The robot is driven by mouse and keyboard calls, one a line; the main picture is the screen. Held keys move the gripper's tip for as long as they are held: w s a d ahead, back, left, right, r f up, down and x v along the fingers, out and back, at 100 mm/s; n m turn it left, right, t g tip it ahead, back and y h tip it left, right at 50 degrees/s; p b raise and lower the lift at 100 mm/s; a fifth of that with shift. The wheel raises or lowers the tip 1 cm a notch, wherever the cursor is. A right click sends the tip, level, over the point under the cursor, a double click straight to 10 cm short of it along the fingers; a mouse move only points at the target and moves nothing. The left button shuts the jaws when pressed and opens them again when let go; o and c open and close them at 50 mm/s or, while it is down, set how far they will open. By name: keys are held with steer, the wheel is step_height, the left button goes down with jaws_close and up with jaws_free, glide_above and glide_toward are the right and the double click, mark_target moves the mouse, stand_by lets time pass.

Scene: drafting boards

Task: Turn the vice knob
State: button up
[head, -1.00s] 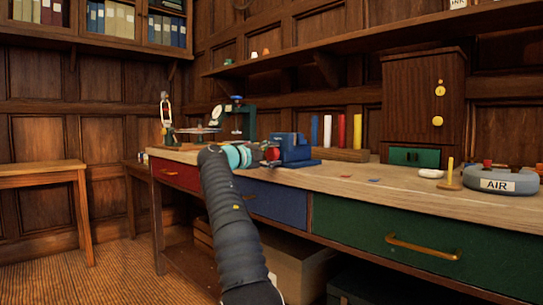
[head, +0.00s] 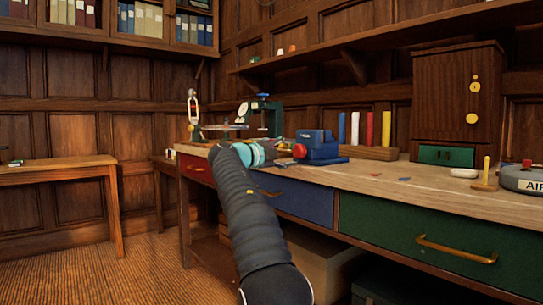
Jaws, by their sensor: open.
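The blue vice (head: 322,150) stands at the front edge of the workbench, right of the picture's middle. Its round red knob (head: 299,151) is on the vice's left side, facing my gripper. My gripper (head: 285,149) is at the end of my dark arm, just past the teal band, and close to the left of the knob. It is open. The fingers are small and partly hidden, so I cannot tell whether they touch the knob or stand around it.
The wooden bench (head: 400,182) has red, blue and green drawers below. A green-framed device (head: 264,118) stands behind my gripper. The bench top right of the vice is mostly clear.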

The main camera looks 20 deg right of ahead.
steer(key=v, duration=0.7)
steer(key=shift+d, duration=0.1)
steer(key=w+a+f+n+y, duration=0.1)
steer(key=w+f+n+y, duration=0.1)
steer(key=f+n, duration=0.45)
steer(key=w+a+f+n+y, duration=0.2)
steer(key=f+n, duration=0.4)
steer(key=n, duration=0.2)
steer(key=s+a+f+n+y+p, duration=0.1)
steer(key=s+a+f+n+y, duration=0.1)
steer(key=s+f+n+y, duration=0.45)
steer(key=s+a+f+n+g+y+p, duration=0.1)
steer(key=s+a+f+n+y+p, duration=0.2)
steer(key=s, duration=0.7)
steer(key=s+a+f+n+g+p, duration=0.1)
steer(key=s+f+n, duration=0.25)
steer(key=s, duration=0.65)
steer(key=s+a+f+n+y+p, duration=0.1)
steer(key=s+a+f+n+y, duration=0.2)
steer(key=s, duration=0.7)
steer(key=s+r+t+p, duration=0.1)
steer(key=s+r+p, duration=0.3)
steer(key=s, duration=0.9)
steer(key=shift+p, duration=0.4)
